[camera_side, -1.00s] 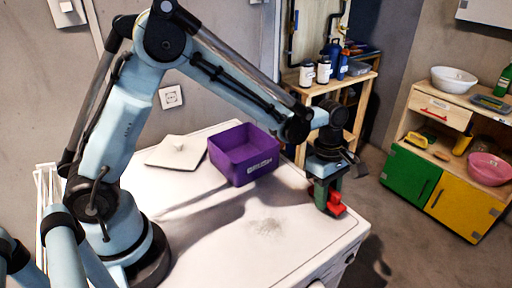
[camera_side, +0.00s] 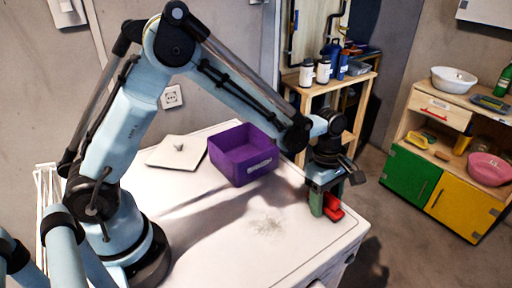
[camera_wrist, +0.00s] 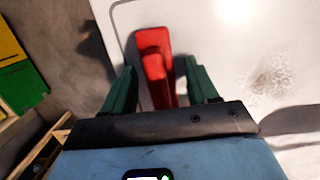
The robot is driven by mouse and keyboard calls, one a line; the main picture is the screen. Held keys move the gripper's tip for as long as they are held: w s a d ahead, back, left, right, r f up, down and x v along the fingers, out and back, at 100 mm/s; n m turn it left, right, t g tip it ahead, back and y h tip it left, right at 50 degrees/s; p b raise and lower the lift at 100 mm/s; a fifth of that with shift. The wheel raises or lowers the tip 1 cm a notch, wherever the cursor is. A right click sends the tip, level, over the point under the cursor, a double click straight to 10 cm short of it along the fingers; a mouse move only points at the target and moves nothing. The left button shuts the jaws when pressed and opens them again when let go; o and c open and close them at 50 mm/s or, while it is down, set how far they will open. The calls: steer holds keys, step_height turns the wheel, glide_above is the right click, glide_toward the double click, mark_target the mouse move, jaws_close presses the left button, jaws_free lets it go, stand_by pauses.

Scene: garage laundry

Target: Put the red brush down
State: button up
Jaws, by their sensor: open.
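The red brush (camera_side: 334,208) is at the right end of the white machine top, near its edge. In the wrist view the brush (camera_wrist: 156,62) appears to lie on the white surface, between my fingers. My gripper (camera_side: 327,199) is low over that corner, with its green fingers apart. In the wrist view my gripper (camera_wrist: 163,82) is open, one finger on each side of the brush, with gaps beside it. The brush's near end is hidden by the gripper body.
A purple bin (camera_side: 241,166) and a flat pale piece with a knob (camera_side: 177,151) stand further back on the white top (camera_side: 200,240). A grey speckled patch (camera_side: 268,226) lies left of the brush. A wooden shelf with bottles (camera_side: 325,70) stands behind.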

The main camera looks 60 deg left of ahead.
steer(key=r, duration=0.4)
steer(key=a+r, duration=0.1)
steer(key=r, duration=0.6)
steer(key=shift+a+r, duration=0.3)
steer(key=shift+a, duration=0.05)
steer(key=s+a+r+m+t+y, duration=0.1)
steer(key=s+a+m+t, duration=0.2)
steer(key=m, duration=0.6)
steer(key=s+a+r+m+t, duration=0.1)
steer(key=s+a+m+t, duration=0.3)
steer(key=s+m, duration=0.5)
steer(key=shift+s+a+y, duration=0.4)
steer(key=shift+s+a, duration=0.3)
steer(key=shift+a, duration=0.65)
steer(key=shift+o, duration=0.5)
